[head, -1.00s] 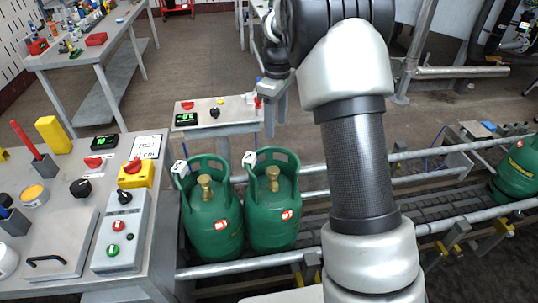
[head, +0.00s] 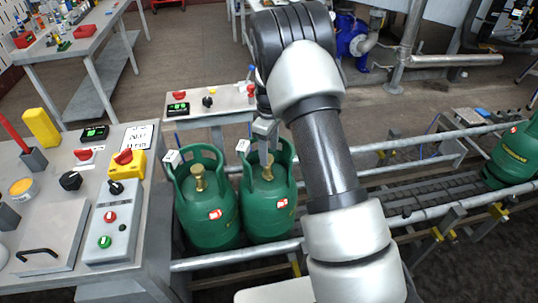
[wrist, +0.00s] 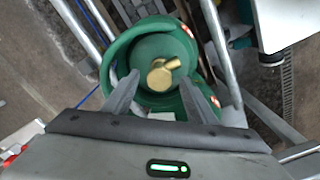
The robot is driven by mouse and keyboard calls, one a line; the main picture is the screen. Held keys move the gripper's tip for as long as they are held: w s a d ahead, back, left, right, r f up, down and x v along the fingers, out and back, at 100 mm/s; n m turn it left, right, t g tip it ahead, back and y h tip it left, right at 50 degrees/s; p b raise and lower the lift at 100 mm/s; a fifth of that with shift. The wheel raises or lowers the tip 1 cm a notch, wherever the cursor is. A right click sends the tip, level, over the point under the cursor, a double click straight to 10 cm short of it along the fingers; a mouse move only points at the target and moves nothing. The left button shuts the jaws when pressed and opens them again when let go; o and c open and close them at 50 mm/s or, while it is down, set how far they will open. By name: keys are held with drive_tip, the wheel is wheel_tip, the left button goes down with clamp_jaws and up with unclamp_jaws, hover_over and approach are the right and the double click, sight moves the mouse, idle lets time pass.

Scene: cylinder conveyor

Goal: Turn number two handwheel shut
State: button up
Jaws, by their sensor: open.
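Two green cylinders stand side by side on the conveyor, the left cylinder (head: 208,222) and the right cylinder (head: 269,213). Each has a guard collar and a white tag whose marking is too small to read. The left cylinder's brass valve (head: 198,180) is in clear view. My gripper (head: 265,150) is over the right cylinder's collar. In the wrist view, my open gripper (wrist: 163,92) has one finger on each side of a brass valve with its handwheel (wrist: 162,73), inside the green collar (wrist: 117,52). The fingers look apart from the valve; their height above it is unclear.
A control bench (head: 55,215) with knobs and buttons stands at the left. A small table (head: 215,105) with a green display stands behind the cylinders. Conveyor rails (head: 430,160) run right to another green cylinder (head: 515,158). The belt between is clear.

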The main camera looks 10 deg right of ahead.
drive_tip(key=shift+f, duration=0.8)
drive_tip(key=c, duration=1.1)
drive_tip(key=shift+o, duration=0.2)
